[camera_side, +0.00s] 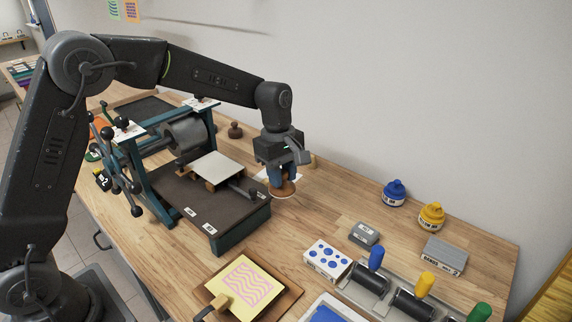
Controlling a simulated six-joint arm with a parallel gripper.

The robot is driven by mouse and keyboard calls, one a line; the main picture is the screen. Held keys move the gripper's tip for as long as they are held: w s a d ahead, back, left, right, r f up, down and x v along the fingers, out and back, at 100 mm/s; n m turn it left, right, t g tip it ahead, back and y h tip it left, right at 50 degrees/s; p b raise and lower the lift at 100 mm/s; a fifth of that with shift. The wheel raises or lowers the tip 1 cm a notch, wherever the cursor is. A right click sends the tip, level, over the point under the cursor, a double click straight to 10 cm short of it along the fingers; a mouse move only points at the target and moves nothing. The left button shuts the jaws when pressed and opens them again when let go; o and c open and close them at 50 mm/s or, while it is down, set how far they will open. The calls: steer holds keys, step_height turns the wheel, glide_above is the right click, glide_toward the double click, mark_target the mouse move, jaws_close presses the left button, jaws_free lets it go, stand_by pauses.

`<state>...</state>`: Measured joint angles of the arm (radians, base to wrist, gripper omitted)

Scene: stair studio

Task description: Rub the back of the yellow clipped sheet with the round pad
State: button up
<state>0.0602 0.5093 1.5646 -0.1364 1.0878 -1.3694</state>
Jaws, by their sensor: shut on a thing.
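The yellow sheet (252,279) with pink wavy lines lies on a brown wooden board at the front edge of the table. A wooden clip (221,301) sits at its lower left corner. My gripper (283,177) points down beside the press, well behind the sheet. It is shut on the round pad (286,190), a brown disc with a pale lower rim. The fingers hide the pad's top. The pad is at or just above the table; I cannot tell if it touches.
The teal-framed press (240,226) with a dark bed stands left of my gripper. Ink rollers (368,276), a blue-spotted box (327,260) and grey blocks (443,255) stand at the right. Blue (394,195) and yellow (431,217) ink pots stand behind. Bare wood lies between pad and sheet.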

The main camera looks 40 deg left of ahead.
steer(key=s+d+f, duration=0.1)
steer(key=s+d, duration=0.1)
steer(key=s, duration=0.7)
steer(key=s+d, duration=0.2)
steer(key=s, duration=0.7)
steer(key=shift+w+d+f, duration=0.1)
steer(key=shift+f, duration=1.5)
steer(key=shift+w+d+f, duration=0.1)
steer(key=shift+f, duration=1.45)
steer(key=shift+f, duration=0.45)
steer(key=shift+d, duration=1)
steer(key=shift+d, duration=0.1)
